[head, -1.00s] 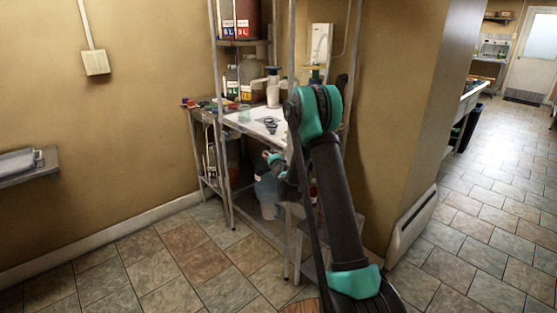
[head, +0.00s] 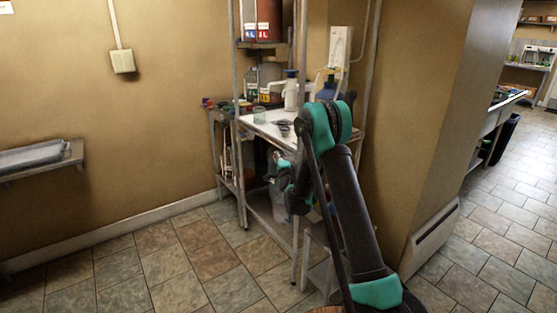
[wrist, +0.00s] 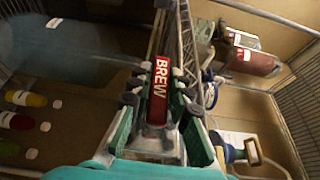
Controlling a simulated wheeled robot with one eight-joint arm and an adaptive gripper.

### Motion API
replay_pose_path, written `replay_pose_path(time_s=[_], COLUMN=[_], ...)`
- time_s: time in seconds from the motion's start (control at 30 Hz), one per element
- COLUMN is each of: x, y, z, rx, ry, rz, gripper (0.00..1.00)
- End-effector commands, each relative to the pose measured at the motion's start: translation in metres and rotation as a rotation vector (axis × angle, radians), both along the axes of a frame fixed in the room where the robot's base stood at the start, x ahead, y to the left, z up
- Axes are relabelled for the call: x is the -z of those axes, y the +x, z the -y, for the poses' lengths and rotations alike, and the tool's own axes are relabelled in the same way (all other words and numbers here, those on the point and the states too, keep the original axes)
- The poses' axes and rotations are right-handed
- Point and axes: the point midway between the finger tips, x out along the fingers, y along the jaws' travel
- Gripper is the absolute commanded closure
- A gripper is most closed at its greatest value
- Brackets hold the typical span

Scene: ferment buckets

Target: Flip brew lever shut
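In the wrist view a red plate lettered "BREW" (wrist: 159,90) stands in the middle, between the two fingers of my gripper (wrist: 158,100). It looks like the brew lever or its label. The green-backed fingers with dark tips stand apart, one on each side; I cannot tell whether either touches it. In the head view my gripper (head: 277,172) is beside the metal shelf stand, below its white top, by a pale translucent bucket (head: 277,200). The lever cannot be made out in the head view, and my arm covers part of the stand.
The metal shelf stand (head: 244,130) holds bottles, a white pump jug (head: 290,92) and small items. A wall shelf (head: 40,160) is at left. A wall corner with a low white heater (head: 432,240) stands close right of my arm. The tiled floor at front left is clear.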

Motion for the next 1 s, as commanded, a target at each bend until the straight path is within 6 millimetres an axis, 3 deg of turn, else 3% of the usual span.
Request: replay_pose_path(time_s=[0.13,0.47,1.0], x=[0.000,0.000,0.001], y=[0.000,-0.003,-0.070], z=[0.000,0.001,0.017], rx=[0.000,0.000,0.000], ry=[0.000,0.000,0.000], rz=[0.000,-0.001,0.000], gripper=[0.62,0.62,0.62])
